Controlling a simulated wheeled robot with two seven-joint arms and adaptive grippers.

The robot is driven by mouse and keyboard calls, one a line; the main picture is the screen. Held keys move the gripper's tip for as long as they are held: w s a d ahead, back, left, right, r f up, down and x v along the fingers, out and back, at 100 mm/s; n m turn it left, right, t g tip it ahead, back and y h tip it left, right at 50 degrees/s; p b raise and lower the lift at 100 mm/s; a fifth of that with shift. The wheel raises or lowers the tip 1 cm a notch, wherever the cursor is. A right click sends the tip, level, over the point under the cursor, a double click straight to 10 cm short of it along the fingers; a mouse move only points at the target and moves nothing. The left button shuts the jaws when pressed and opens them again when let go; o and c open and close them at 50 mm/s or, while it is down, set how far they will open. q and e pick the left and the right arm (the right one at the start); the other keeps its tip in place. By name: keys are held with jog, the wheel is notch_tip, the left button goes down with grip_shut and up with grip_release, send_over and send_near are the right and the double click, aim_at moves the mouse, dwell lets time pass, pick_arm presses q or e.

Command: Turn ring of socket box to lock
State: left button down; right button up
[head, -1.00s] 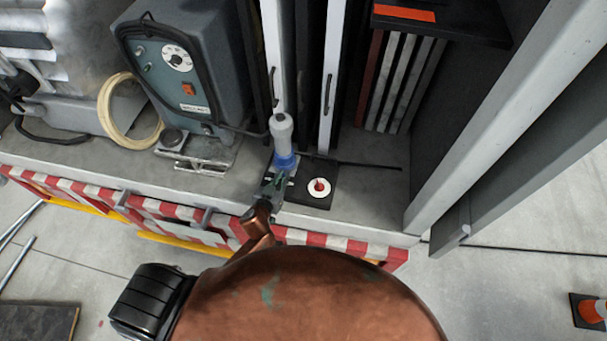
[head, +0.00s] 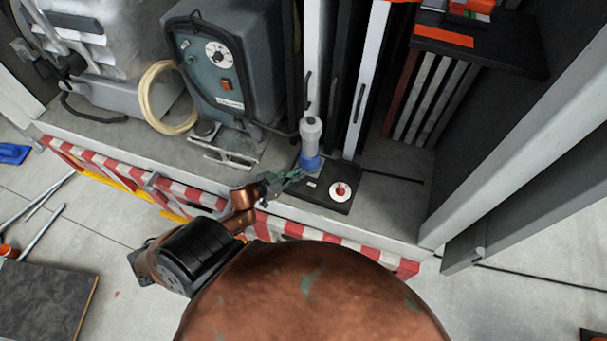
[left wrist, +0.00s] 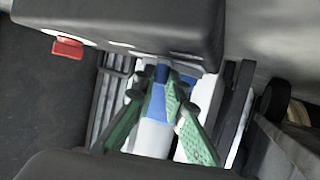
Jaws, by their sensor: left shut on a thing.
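The socket box (head: 318,199) is a low black box on the grey truck-bed ledge, with a red button on a white disc (head: 340,191) on its right side. A pale grey plug (head: 311,131) stands upright at its left rear, with the blue ring (head: 309,162) around its lower end. My left gripper (head: 292,176) reaches in from the lower left and is shut at the blue ring. In the left wrist view, its green fingers (left wrist: 161,92) converge on the blue ring (left wrist: 184,92). The exact contact is partly hidden. My right gripper is not in view.
A grey-blue machine with a dial (head: 222,66) stands left of the plug, with a coiled cream hose (head: 162,97) beside it. White upright panels (head: 368,75) rise close behind. A thin black rod (head: 397,174) lies on the ledge at right, where some surface is bare.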

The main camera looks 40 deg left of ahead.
pick_arm(q)
jog(key=c, duration=1.9)
grip_release()
jog(key=shift+c, duration=0.2)
jog(key=shift+s, duration=0.1)
jog(key=v, duration=1.2)
jog(key=shift+w, duration=0.2)
